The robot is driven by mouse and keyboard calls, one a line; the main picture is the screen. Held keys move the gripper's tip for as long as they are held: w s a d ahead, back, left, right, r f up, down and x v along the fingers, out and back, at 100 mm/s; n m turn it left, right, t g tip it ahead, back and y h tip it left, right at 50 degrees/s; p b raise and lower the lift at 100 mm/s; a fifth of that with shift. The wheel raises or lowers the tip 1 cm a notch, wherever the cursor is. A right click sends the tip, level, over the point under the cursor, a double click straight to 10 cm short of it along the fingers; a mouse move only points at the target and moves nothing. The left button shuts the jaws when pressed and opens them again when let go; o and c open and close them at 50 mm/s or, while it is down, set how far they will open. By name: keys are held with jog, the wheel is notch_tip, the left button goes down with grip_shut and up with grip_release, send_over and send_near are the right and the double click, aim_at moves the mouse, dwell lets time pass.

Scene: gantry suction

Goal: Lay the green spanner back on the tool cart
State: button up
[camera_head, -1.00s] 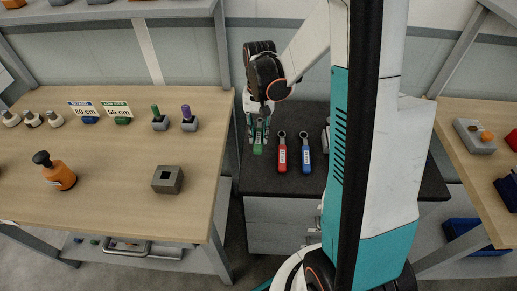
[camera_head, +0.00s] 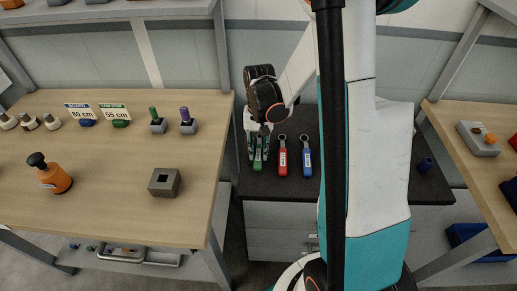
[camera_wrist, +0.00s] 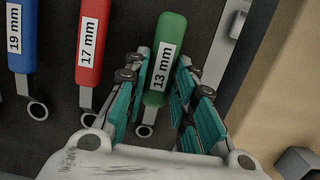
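The green spanner (camera_wrist: 165,60), labelled 13 mm, lies on the dark top of the tool cart (camera_head: 395,192), to the left of the red and blue spanners. In the head view the green spanner (camera_head: 258,164) points its handle end to the cart's front edge. My gripper (camera_wrist: 164,62) is low over the cart, with one finger on each side of the green handle. The fingers look apart from the handle, with narrow gaps. In the head view my gripper (camera_head: 258,158) hides the spanner's ring end.
The red spanner (camera_head: 282,160), 17 mm, and the blue spanner (camera_head: 306,160), 19 mm, lie close by on the right. A small dark blue item (camera_head: 427,163) stands at the cart's right. Wooden benches (camera_head: 110,215) flank the cart.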

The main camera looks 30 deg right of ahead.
aim_at(258, 148)
jog(key=shift+o, duration=1.4)
jog(key=shift+r, duration=0.1)
notch_tip(258, 148, up, 12)
jog(key=w+p, duration=0.1)
jog(key=p, duration=0.3)
jog(key=shift+w+d, duration=0.15)
jog(key=shift+d, duration=0.3)
jog(key=shift+r, duration=0.1)
